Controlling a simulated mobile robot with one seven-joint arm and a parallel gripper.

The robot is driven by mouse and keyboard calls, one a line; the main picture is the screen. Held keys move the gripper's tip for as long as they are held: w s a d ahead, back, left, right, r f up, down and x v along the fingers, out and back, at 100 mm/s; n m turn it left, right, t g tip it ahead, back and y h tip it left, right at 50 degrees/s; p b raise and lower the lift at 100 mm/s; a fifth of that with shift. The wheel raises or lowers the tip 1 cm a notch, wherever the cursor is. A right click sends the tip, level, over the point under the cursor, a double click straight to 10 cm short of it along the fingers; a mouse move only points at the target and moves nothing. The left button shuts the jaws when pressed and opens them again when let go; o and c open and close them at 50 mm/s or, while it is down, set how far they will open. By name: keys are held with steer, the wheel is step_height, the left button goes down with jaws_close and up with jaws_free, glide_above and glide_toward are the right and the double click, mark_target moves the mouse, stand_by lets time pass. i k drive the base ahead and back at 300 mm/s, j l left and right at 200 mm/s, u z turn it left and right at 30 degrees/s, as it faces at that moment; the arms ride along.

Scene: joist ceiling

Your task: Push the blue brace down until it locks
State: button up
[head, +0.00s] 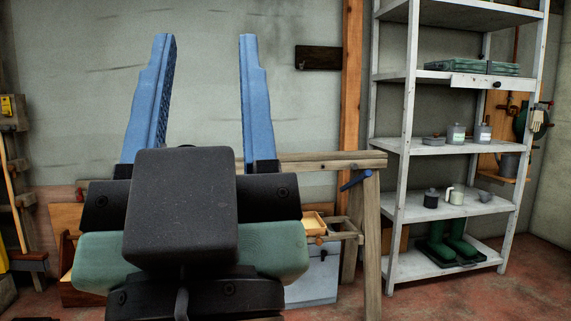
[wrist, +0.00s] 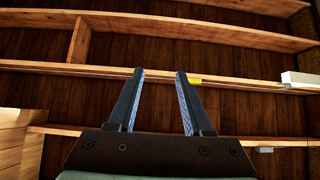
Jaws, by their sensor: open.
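My gripper (head: 205,42) is raised in front of the head camera. Its two long blue fingers point up, spread wide apart with nothing between them. In the wrist view my gripper (wrist: 160,74) points toward the wooden ceiling joists, also empty. A small blue bar (head: 355,181), which looks like the blue brace, slants at the right end of a wooden trestle (head: 375,161). It is right of my gripper and apart from it. Whether it is locked cannot be told. It does not show in the wrist view.
A grey metal shelf (head: 424,147) with jars and green boots stands at the right. A wooden post (head: 351,80) rises behind the trestle. Overhead, the wrist view shows joists (wrist: 230,80), a small yellow piece (wrist: 195,80) and a white box (wrist: 300,78). Red floor is open at the lower right.

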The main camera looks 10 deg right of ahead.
mark_target(368, 173)
steer(key=i+l, duration=1.65)
steer(key=l, duration=0.2)
steer(key=i+l, duration=0.85)
steer(key=l, duration=0.1)
